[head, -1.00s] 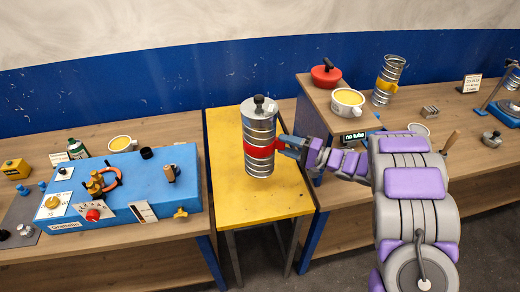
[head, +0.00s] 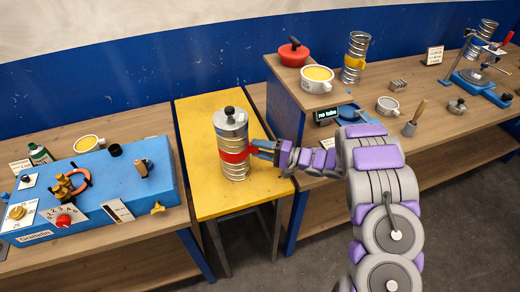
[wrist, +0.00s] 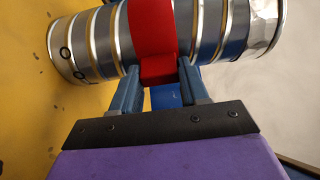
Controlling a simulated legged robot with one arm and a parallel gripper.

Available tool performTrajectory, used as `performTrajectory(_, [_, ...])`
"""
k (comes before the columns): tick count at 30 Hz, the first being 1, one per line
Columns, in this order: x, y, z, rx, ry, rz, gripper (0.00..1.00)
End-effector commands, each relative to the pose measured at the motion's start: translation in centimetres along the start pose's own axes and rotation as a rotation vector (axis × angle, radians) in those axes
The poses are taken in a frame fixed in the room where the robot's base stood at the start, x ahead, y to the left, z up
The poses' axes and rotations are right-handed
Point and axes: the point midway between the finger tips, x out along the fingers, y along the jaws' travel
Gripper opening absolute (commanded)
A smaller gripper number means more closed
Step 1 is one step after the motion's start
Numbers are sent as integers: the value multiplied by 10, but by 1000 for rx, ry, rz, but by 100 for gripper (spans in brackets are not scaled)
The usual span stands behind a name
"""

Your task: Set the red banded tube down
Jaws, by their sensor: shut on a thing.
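The red banded tube (head: 232,168) is a ribbed silver cylinder with a red band around its middle and a grey lid with a black knob on top. It is upright in the head view, over the yellow table (head: 190,122); I cannot tell whether its base touches the top. My gripper (head: 255,149) comes from the right and is shut on the red band. In the wrist view, the tube (wrist: 210,33) lies across the picture and my gripper (wrist: 165,75) has its two blue fingers at the red handle block on the band. The tube's far side is hidden.
A blue control box (head: 95,195) stands on the left bench. On the right bench are a red lidded pot (head: 293,53), a yellow-filled cup (head: 317,78) and a yellow-banded tube (head: 355,60). The yellow table has bare room behind and beside the tube.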

Motion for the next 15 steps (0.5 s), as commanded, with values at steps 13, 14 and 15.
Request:
performTrajectory(13, [0, 1, 0, 1, 0, 0, 70])
performTrajectory(14, [0, 1, 0, 1, 0, 0, 70])
performTrajectory(15, [0, 1, 0, 1, 0, 0, 70])
